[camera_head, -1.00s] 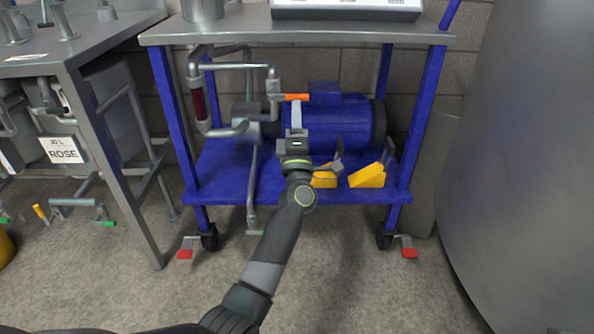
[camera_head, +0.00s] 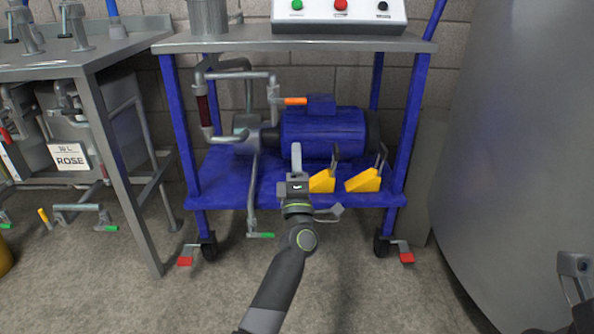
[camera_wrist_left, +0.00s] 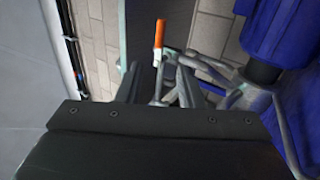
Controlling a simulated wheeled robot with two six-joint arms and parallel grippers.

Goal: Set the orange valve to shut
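The orange valve (camera_head: 295,101) is a small lever on the grey pipework at the left of the blue pump. In the head view its handle lies level and points right from the vertical pipe. My left gripper (camera_head: 297,148) points up in front of the pump, below the handle and apart from it. In the left wrist view the orange handle (camera_wrist_left: 159,34) shows beyond the two dark fingers (camera_wrist_left: 160,82), which stand apart with nothing held. A grey part of my right arm (camera_head: 575,266) shows at the lower right edge; its fingers cannot be made out.
The pump (camera_head: 322,132) sits on the lower shelf of a blue trolley (camera_head: 225,180). Two yellow wedges (camera_head: 363,181) lie at the shelf's front. A green-handled valve (camera_head: 261,235) hangs below. A steel tank (camera_head: 520,150) stands right, and a steel bench (camera_head: 75,62) left.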

